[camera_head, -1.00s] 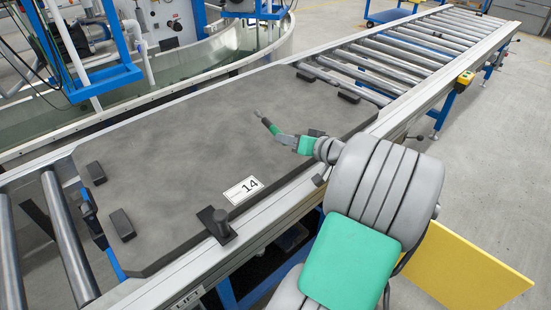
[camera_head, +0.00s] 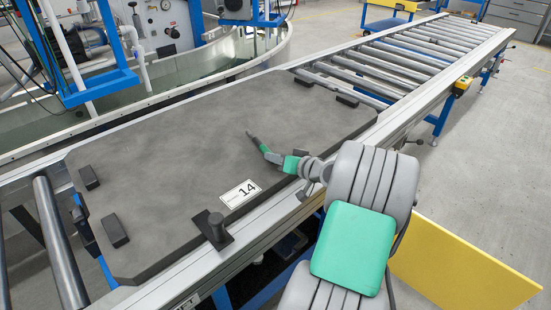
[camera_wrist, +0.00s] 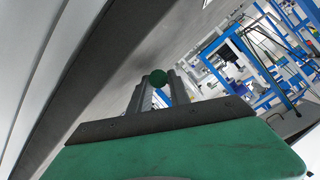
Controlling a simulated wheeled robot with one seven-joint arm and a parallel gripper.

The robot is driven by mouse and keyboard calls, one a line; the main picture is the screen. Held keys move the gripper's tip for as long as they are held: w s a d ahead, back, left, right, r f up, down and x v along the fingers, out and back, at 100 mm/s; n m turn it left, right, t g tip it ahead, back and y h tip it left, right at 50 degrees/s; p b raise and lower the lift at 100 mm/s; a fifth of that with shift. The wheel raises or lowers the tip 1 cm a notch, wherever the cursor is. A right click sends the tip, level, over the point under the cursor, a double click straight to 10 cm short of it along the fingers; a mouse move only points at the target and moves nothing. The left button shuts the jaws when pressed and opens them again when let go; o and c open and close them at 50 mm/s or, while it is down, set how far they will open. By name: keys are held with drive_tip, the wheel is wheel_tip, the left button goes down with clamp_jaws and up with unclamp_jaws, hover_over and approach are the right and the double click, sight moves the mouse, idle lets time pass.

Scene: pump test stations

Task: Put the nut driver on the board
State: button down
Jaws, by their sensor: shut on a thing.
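The nut driver (camera_head: 263,148) has a green handle and a thin dark shaft. My gripper (camera_head: 273,157) is shut on its handle, with the shaft pointing up and left in the head view. It is over the dark grey board (camera_head: 170,150), which carries a white label marked 14 (camera_head: 240,193). I cannot tell whether the driver touches the board. In the wrist view, the round green handle end (camera_wrist: 158,77) shows between the grey fingers of my gripper; the shaft is hidden.
Black blocks (camera_head: 115,231) stand near the board's ends, and a dark post (camera_head: 217,229) stands at its near edge. A roller conveyor (camera_head: 420,55) runs beyond. A water tank (camera_head: 200,85) lies behind. Most of the board's top is bare.

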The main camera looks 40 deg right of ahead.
drive_tip(key=shift+f, duration=0.3)
